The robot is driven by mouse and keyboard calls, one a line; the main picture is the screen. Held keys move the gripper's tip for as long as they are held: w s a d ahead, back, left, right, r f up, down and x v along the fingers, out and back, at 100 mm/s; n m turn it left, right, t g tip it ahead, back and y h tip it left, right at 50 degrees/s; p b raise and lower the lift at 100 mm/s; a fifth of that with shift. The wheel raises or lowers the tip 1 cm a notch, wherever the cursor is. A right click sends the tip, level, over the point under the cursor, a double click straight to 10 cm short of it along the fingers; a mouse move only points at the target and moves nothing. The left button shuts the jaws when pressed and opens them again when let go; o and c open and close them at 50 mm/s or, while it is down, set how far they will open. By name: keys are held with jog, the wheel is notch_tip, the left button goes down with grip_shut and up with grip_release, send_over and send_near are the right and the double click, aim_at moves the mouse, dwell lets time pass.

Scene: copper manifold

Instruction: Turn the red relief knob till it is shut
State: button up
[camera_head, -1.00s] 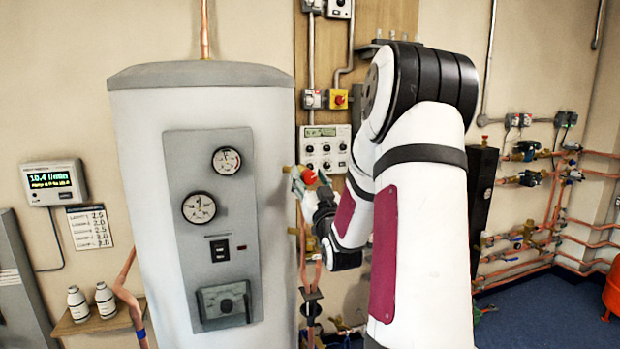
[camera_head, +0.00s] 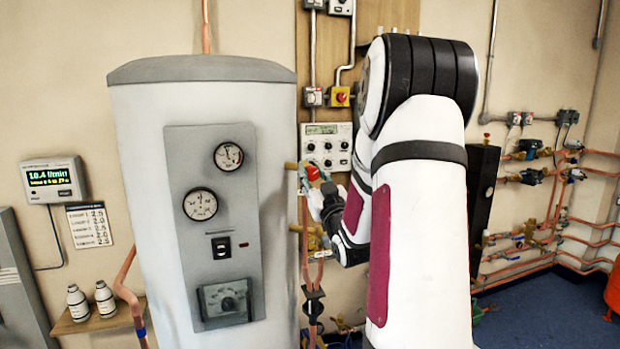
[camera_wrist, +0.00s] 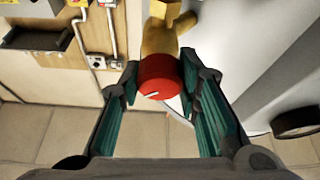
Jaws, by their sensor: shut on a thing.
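The red relief knob (camera_wrist: 158,76) sits on a brass valve body (camera_wrist: 160,35) beside the white tank. It has a short white mark on its face. My gripper (camera_wrist: 160,71) is shut on it, with a green-padded finger on each side. In the head view the red knob (camera_head: 313,172) shows at the tank's right edge, and my gripper (camera_head: 318,185) reaches it from the right. My arm hides part of the wall and fittings behind. I cannot tell how far the knob is turned.
The tall white tank (camera_head: 130,200) with gauges stands close to the left of my gripper. A control panel (camera_head: 326,145) and a yellow box with a red button (camera_head: 341,97) are on the wall behind. Copper pipes (camera_head: 517,260) run at the right.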

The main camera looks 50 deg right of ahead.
jog(key=n+y+b, duration=0.1)
jog(key=n+y, duration=0.1)
jog(key=n, duration=0.2)
jog(key=n+t+y+b, duration=0.1)
jog(key=n+y, duration=0.1)
jog(key=n, duration=0.2)
jog(key=n+y, duration=0.1)
jog(key=n, duration=0.2)
jog(key=n+y+b, duration=0.1)
jog(key=n, duration=0.1)
jog(key=shift+n+g+y+b, duration=0.3)
jog(key=shift+n, duration=0.4)
jog(key=o, duration=1.1)
jog(key=shift+o, duration=0.2)
jog(key=v, duration=1.2)
jog(key=shift+r, duration=0.1)
